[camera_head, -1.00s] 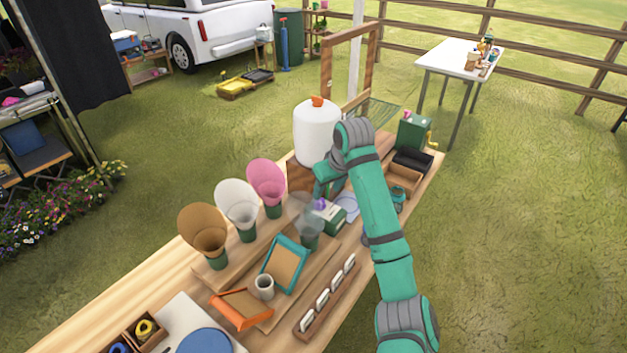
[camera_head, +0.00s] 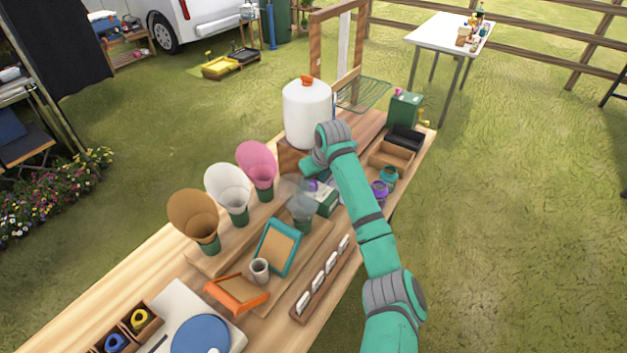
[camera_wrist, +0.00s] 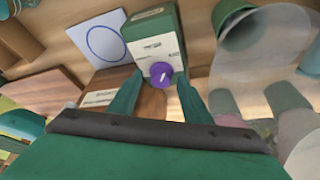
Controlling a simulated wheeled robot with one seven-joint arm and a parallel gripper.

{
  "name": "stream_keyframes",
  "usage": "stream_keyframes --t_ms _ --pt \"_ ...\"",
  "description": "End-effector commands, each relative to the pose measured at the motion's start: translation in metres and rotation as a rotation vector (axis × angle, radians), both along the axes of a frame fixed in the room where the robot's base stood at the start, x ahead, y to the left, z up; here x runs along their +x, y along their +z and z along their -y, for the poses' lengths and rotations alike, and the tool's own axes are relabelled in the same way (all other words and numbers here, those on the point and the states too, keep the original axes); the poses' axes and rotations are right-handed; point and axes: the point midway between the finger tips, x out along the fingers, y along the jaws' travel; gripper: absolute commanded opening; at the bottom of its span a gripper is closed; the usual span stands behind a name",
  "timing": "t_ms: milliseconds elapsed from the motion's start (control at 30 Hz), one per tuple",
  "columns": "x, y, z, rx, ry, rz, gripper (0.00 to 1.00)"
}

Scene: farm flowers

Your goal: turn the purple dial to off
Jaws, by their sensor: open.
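The purple dial (camera_wrist: 160,74) is a round knob with a pale pointer line, on the front of a green and white box (camera_wrist: 155,42) in the wrist view. Small print beside the dial is too small to read. My gripper (camera_wrist: 158,98) is open, with one green finger on each side of the dial's near side. I cannot tell whether the fingers touch it. In the head view the dial (camera_head: 312,185) shows small beside my arm, and the box (camera_head: 326,200) is partly hidden behind a clear cone. My fingers are hidden by my arm there.
A clear cone (camera_wrist: 262,45) stands close right of the box. A white card with a blue ring (camera_wrist: 103,42) lies left of it. A white tank (camera_head: 307,115) stands behind on a wooden block. Brown, white and pink cones line the table's left side.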

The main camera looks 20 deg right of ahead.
Motion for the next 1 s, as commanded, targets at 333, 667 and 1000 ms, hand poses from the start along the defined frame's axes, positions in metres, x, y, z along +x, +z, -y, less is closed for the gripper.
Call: stream_keyframes --t_ms 333,667,1000 --pt "0.0013 -0.0017 -0.0019 0.0 0.002 0.0 0.35" --pt "0.0015 -0.0017 -0.0031 0.002 -0.018 0.0 0.04" --pt "0.0022 -0.0012 -0.0074 0.002 -0.333 0.001 0.04"
